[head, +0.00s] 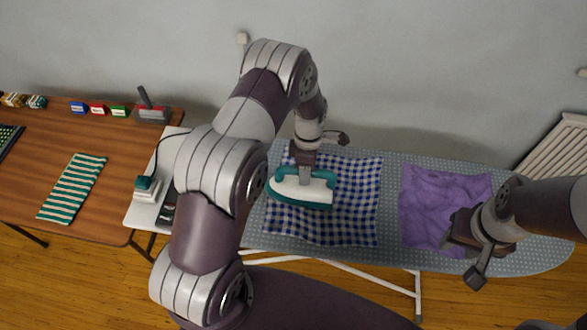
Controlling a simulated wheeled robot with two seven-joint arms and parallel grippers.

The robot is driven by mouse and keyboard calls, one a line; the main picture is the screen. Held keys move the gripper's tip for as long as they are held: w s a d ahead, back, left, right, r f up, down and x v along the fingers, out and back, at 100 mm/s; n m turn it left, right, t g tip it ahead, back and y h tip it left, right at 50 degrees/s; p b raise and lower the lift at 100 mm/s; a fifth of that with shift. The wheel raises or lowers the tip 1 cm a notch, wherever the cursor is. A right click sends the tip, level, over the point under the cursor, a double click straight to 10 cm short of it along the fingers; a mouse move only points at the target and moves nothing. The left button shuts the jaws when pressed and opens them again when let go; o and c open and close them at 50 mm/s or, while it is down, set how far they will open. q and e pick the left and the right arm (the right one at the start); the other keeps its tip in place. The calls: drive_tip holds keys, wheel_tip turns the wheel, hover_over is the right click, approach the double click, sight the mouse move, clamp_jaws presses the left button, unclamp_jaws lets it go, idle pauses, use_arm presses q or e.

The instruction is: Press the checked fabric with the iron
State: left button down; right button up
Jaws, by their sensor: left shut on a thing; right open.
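The blue and white checked fabric (355,200) lies flat on the grey dotted ironing board (390,255). The white and teal iron (302,190) is over the left part of the fabric. It looks level, but I cannot tell whether its sole touches the cloth. My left gripper (305,172) is shut on the iron from above. My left arm hides the left end of the board. My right gripper (462,258) is open and empty over the lower right of the purple fabric.
The crumpled purple fabric (425,195) lies right of the checked one. A white side stand (145,215) holds a small teal-topped box (147,187) with a black cord. A wooden table (120,150) at left bears a green striped cloth (73,188). A radiator (560,150) stands at right.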

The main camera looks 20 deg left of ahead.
sight(334, 174)
use_arm(q)
drive_tip(key=shift+w+d+r+b, duration=0.15)
drive_tip(key=shift+w+d, duration=0.15)
drive_tip(key=shift+d, duration=0.9)
drive_tip(key=shift+w+d+f+b, duration=0.15)
drive_tip(key=shift+w+d, duration=0.2)
drive_tip(key=shift+d, duration=0.9)
drive_tip(key=shift+w+d+r+b, duration=0.15)
drive_tip(key=shift+w+d, duration=0.15)
drive_tip(key=shift+d, duration=0.9)
drive_tip(key=shift+d+f, duration=0.2)
drive_tip(key=shift+d, duration=0.05)
drive_tip(key=w+d+p, duration=0.3)
drive_tip(key=d+p, duration=0.1)
drive_tip(key=d, duration=1)
drive_tip(key=shift+w+d+p, duration=0.15)
drive_tip(key=shift+p, duration=0.15)
